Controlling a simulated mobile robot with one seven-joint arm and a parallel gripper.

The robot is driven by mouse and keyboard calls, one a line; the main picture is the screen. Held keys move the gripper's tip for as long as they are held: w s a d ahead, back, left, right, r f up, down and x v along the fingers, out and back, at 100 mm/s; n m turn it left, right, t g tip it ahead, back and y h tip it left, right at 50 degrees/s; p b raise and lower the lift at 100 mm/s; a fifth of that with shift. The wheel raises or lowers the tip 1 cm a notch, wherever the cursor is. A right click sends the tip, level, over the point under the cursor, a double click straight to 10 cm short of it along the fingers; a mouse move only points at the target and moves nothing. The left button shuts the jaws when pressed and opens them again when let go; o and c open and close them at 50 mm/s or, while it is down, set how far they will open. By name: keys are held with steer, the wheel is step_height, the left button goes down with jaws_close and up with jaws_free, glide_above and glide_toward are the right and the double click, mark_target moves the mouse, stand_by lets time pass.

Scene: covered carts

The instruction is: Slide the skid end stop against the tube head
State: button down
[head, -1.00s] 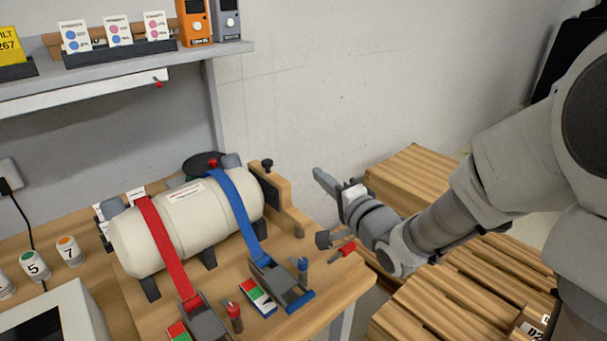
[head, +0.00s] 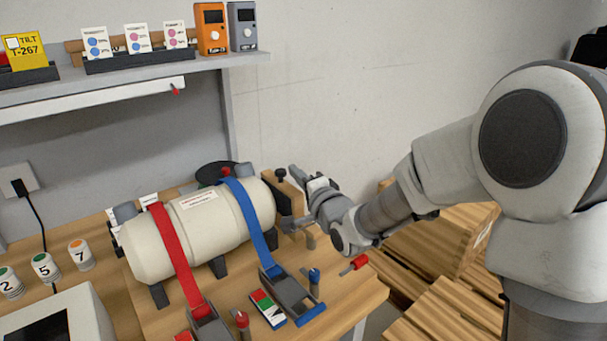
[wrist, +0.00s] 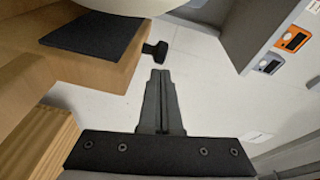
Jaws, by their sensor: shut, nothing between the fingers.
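The tube (head: 200,228), a cream cylinder, lies on dark supports under a red strap and a blue strap. The wooden end stop (head: 297,204) stands at its right end, with a black knob (head: 281,174). In the wrist view the stop (wrist: 118,72) shows its black pad (wrist: 92,33) at upper left, and the knob (wrist: 154,50) lies beyond my fingertips. My gripper (head: 294,172) is shut and empty, at the stop's right side. Whether it touches the stop, and any gap between pad and tube head, I cannot tell.
Wooden pallets (head: 450,315) stand right of the bench. A shelf (head: 130,80) with cards and two meters runs above.

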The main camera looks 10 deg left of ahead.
mark_target(280, 174)
steer(key=shift+s+a+b, duration=0.7)
steer(key=shift+s+a, duration=0.4)
steer(key=shift+s, duration=0.15)
